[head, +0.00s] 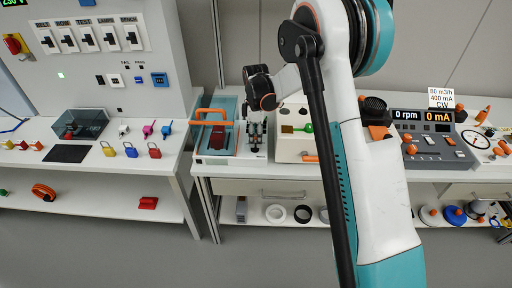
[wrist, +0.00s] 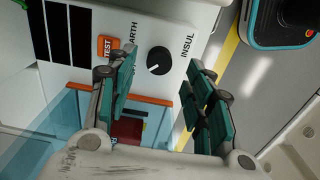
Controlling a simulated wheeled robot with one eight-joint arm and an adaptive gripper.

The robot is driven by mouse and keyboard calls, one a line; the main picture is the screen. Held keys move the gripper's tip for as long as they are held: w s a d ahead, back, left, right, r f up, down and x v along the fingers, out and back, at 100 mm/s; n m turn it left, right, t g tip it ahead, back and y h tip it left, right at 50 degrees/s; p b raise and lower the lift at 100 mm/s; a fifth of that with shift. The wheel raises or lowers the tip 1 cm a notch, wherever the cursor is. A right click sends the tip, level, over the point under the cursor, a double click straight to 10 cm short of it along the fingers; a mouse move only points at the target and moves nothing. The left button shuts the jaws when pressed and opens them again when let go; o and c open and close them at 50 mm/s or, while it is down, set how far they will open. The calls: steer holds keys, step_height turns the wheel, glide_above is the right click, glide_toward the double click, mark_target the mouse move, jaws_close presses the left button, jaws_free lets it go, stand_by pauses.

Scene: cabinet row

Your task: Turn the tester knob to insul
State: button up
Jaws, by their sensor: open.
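The tester (head: 222,157) is a white and teal case with an orange handle on the bench in the head view. Its panel fills the upper part of the wrist view. The black round knob (wrist: 159,60) has a white mark towards its lower left, and the INSUL label (wrist: 187,45) is to its right. The EARTH label (wrist: 130,37) is to its left. My gripper (wrist: 162,66) is open, its two green-padded fingers on either side of the knob in the picture. I cannot tell whether they touch it. In the head view, my gripper (head: 255,146) hangs at the tester's right side and hides its panel.
An orange TEST button (wrist: 106,47) sits left of the knob. A beige box (head: 292,148) with a green knob stands just right of my gripper. A grey console (head: 435,150) with displays stands further right. Padlocks (head: 131,150) lie on the left bench.

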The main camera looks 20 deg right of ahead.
mark_target(255, 148)
steer(key=shift+f+b, duration=0.55)
steer(key=shift+f, duration=1.8)
steer(key=c, duration=1)
